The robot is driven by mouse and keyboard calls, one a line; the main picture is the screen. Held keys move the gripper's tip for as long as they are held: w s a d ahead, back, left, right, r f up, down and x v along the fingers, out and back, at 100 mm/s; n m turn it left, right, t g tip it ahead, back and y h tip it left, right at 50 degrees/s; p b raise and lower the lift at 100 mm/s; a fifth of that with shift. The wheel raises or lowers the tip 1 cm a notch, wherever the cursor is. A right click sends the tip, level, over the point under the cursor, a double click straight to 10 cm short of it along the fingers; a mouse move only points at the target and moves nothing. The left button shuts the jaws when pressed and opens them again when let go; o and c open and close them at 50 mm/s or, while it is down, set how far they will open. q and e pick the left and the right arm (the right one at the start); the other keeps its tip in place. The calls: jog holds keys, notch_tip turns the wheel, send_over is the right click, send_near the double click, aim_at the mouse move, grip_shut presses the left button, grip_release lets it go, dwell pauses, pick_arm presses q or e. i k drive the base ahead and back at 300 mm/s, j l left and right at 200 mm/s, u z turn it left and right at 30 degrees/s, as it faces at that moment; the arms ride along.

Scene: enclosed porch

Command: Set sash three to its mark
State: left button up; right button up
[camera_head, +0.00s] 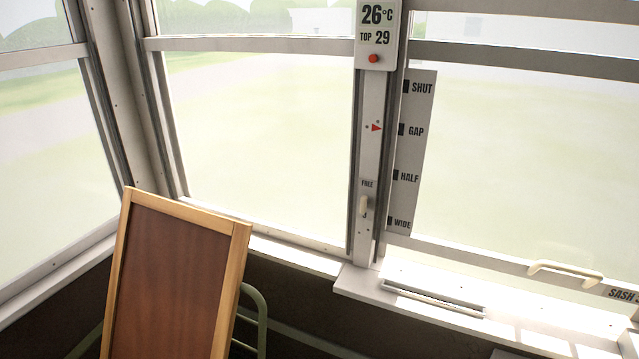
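The sash at the right (480,258) has a pale bottom rail with a cream handle (565,272). Its label reads "SASH" and is cut off at the picture's edge, so the number is not clear. The rail lies low, just below the "WIDE" line and close above the sill. A grey scale strip (412,150) reads SHUT, GAP, HALF, WIDE from top to bottom. A red arrow (376,128) on the post points right, about level with GAP. A cream catch (363,207) sits on the post under the word "FREE". Neither gripper is in view.
A display (376,35) at the post's top reads 26°C, TOP 29, above a red button. A wood-framed brown panel (175,275) stands at the lower left, before a green tube frame (262,318). The sill (400,305) holds a slotted grille (435,299).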

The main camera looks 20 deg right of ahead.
aim_at(414, 91)
jog(key=z, duration=2)
